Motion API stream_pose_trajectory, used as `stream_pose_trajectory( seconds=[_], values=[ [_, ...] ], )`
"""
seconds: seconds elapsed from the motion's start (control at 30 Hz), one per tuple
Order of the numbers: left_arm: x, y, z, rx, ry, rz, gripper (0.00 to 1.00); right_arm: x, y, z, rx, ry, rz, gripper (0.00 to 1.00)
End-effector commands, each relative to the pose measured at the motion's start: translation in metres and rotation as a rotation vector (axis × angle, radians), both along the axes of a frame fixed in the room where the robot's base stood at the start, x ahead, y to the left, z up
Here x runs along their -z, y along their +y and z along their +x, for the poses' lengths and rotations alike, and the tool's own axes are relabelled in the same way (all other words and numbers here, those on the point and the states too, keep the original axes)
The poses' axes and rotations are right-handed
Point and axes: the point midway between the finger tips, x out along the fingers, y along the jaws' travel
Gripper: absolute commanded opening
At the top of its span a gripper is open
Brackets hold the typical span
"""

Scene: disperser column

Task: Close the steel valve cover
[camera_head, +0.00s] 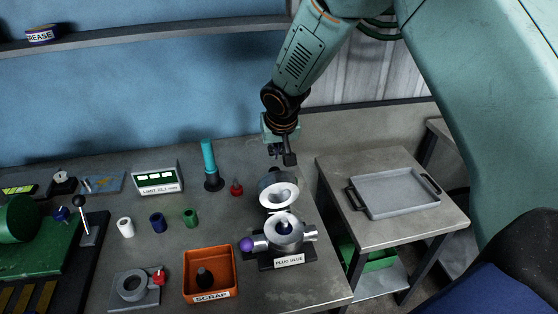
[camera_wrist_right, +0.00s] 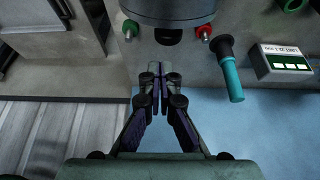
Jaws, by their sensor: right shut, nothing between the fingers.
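The steel valve (camera_head: 284,238) stands on a dark base labelled "PLUG BLUE" near the right end of the bench. Its round cover (camera_head: 279,195) is tilted up and open behind the valve body, with its pale inner face towards the head camera. My right gripper (camera_head: 276,152) is just behind and above the cover, apart from it, and points down. In the right wrist view its fingers (camera_wrist_right: 160,72) are shut and empty, with a round grey part (camera_wrist_right: 170,10), apparently the cover's back, beyond the tips. My left gripper is not in view.
A teal-handled tool (camera_head: 209,160) and a small red-topped part (camera_head: 236,187) stand left of the cover. An orange scrap bin (camera_head: 208,259) is left of the valve. A side table with a grey tray (camera_head: 395,193) stands to the right, across a gap.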

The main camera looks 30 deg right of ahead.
Motion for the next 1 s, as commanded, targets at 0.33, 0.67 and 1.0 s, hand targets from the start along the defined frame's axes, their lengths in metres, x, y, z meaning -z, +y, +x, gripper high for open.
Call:
stream_pose_trajectory(
  seconds=[0.33, 0.67, 1.0],
  values=[
    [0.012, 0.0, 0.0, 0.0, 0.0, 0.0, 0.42, 0.01, 0.006, -0.022, -0.003, -0.001, -0.001, 0.0],
    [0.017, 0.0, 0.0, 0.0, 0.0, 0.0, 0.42, 0.009, 0.009, -0.034, -0.002, -0.001, -0.001, 0.0],
    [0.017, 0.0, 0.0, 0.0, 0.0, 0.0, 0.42, 0.009, 0.009, -0.034, -0.001, -0.002, -0.001, 0.0]
  ],
)
